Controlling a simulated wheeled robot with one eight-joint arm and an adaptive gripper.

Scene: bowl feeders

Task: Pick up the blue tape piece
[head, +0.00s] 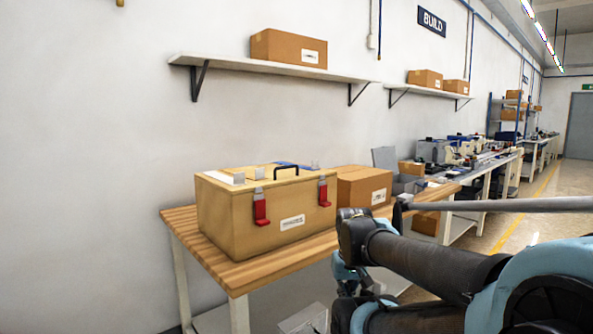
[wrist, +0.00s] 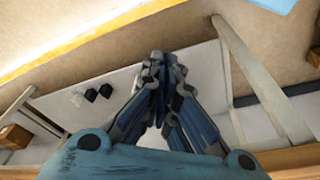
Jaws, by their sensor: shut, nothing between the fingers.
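A tan toolbox (head: 230,215) with red latches and a black handle (head: 287,168) stands on a wooden table. A small flat blue piece (head: 283,163) shows on its lid, partly behind the handle; it is too small to tell clearly that it is tape. A light blue patch (wrist: 275,4) is cut off at the top edge of the wrist view, and I cannot tell whether it is the same piece. My gripper (wrist: 165,62) is shut and empty, with its fingertips together. In the head view my arm mostly hides it, low at the table's right side, apart from the toolbox.
The wooden table (head: 190,222) has a bare strip along its front. A cardboard box (head: 355,188) stands right of the toolbox. A wall shelf (head: 230,65) with a carton (head: 288,48) hangs above. More benches line the wall, with open floor (head: 535,190) to the right.

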